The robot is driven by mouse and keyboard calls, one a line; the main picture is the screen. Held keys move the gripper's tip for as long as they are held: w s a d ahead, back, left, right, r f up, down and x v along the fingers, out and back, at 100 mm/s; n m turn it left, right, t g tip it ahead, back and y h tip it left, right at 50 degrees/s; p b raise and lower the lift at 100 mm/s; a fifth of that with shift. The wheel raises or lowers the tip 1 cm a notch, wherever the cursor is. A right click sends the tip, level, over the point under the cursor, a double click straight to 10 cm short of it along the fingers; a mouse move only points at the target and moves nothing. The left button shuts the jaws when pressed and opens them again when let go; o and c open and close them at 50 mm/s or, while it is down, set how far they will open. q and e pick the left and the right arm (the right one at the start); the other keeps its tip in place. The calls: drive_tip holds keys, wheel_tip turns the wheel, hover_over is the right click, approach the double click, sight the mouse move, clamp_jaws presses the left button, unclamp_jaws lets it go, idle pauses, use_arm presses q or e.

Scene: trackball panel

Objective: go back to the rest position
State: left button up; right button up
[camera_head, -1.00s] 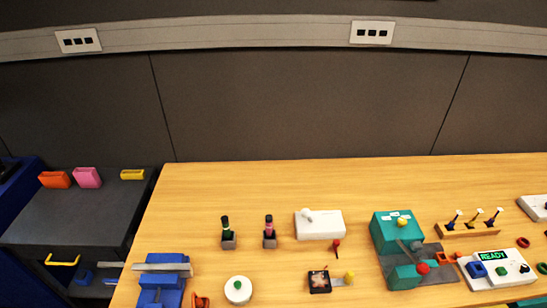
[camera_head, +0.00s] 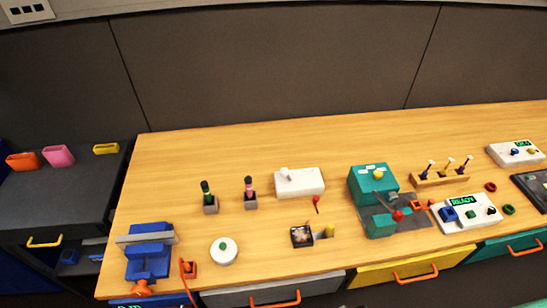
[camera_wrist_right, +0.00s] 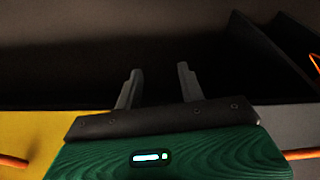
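My right gripper (camera_wrist_right: 159,84) shows in the right wrist view with its two grey fingers apart and nothing between them. In that view the fingers are seen against a dark area, with a yellow drawer front (camera_wrist_right: 35,135) at the left and a grey surface (camera_wrist_right: 295,135) at the right. My left gripper is not in either view. In the head view the wooden workbench (camera_head: 220,150) holds all its devices, and no gripper is touching them. A white panel with a green READY display (camera_head: 466,213) stands at the right. A small black square device (camera_head: 302,236) lies near the bench's middle.
A teal machine (camera_head: 372,183) with a red knob stands right of centre. A blue vise (camera_head: 148,255) is at the front left. A dark cabinet (camera_head: 60,190) with coloured bins stands left of the bench. Drawers with orange handles (camera_head: 415,275) line the bench front. The bench's back strip is clear.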

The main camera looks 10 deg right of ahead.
drive_tip(key=s+d+f, duration=0.2)
drive_tip(key=s+f, duration=0.8)
drive_tip(key=f, duration=0.2)
drive_tip(key=s+d+f+g, duration=0.1)
drive_tip(key=s+f, duration=0.9)
drive_tip(key=f, duration=0.2)
drive_tip(key=shift+s+d+f+g, duration=0.2)
drive_tip(key=shift+s+d+g, duration=0.1)
drive_tip(key=shift+s+d, duration=0.1)
